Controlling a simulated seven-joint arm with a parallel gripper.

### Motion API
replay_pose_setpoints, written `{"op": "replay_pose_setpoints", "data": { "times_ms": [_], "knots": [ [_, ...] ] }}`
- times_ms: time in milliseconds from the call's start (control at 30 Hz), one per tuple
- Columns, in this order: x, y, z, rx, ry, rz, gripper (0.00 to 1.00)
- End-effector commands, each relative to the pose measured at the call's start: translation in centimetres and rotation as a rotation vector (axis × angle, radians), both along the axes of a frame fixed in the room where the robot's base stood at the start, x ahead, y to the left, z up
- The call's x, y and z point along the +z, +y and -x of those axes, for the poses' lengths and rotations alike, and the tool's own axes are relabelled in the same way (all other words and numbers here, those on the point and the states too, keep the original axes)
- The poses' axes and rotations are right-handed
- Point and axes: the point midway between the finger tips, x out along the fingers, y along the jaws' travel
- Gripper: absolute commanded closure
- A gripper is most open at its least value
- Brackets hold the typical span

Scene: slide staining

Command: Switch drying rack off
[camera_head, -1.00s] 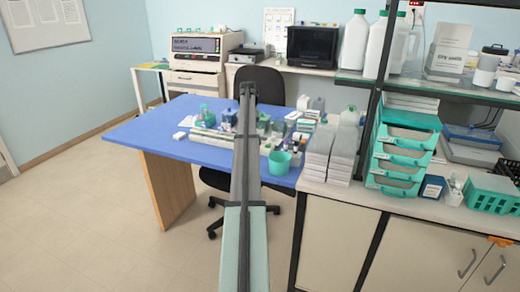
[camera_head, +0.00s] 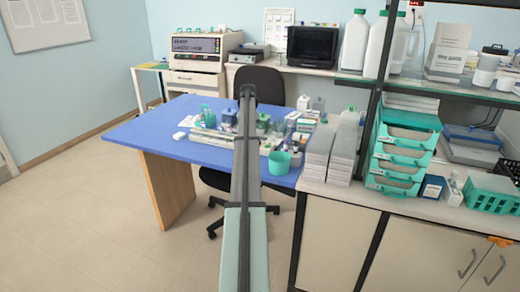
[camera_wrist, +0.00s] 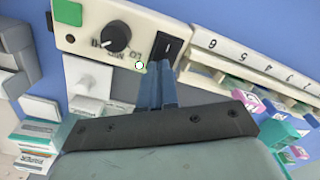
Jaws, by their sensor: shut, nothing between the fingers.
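In the wrist view the drying rack's cream control panel (camera_wrist: 90,48) fills the upper left. It carries a black round knob (camera_wrist: 115,36), a black rocker switch (camera_wrist: 170,48) and a small lit indicator (camera_wrist: 139,65). The numbered slot part (camera_wrist: 245,60) of the rack runs off to the right. My gripper (camera_wrist: 163,78) is shut and empty, with its fingertips just below the switch. I cannot tell whether the tips touch the panel, or which way the rocker is set. In the head view my arm reaches out over the blue table and hides part of the things there.
The blue table (camera_head: 135,132) holds crowded bottles and small boxes, with a green cup (camera_head: 279,162) near its front edge. A dark chair (camera_head: 262,84) stands behind the table. A shelf counter with stacked green trays (camera_head: 402,150) is at the right. In the wrist view, white boxes (camera_wrist: 38,132) stand at the left.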

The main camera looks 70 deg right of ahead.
Motion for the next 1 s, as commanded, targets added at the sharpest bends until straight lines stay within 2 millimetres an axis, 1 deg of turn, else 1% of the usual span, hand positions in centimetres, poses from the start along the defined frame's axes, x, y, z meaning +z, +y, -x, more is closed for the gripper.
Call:
{"op": "replay_pose_setpoints", "data": {
  "times_ms": [333, 500, 667, 1000],
  "knots": [
    [-0.5, 0.0, 0.0, 0.0, 0.0, -0.001, 1.0],
    [-0.4, 0.0, 0.0, 0.0, 0.0, -0.001, 1.0],
    [0.4, 0.0, 0.0, 0.0, 0.0, -0.001, 1.0],
    [2.6, 0.0, 0.0, 0.0, 0.0, 0.0, 1.0]
  ]
}}
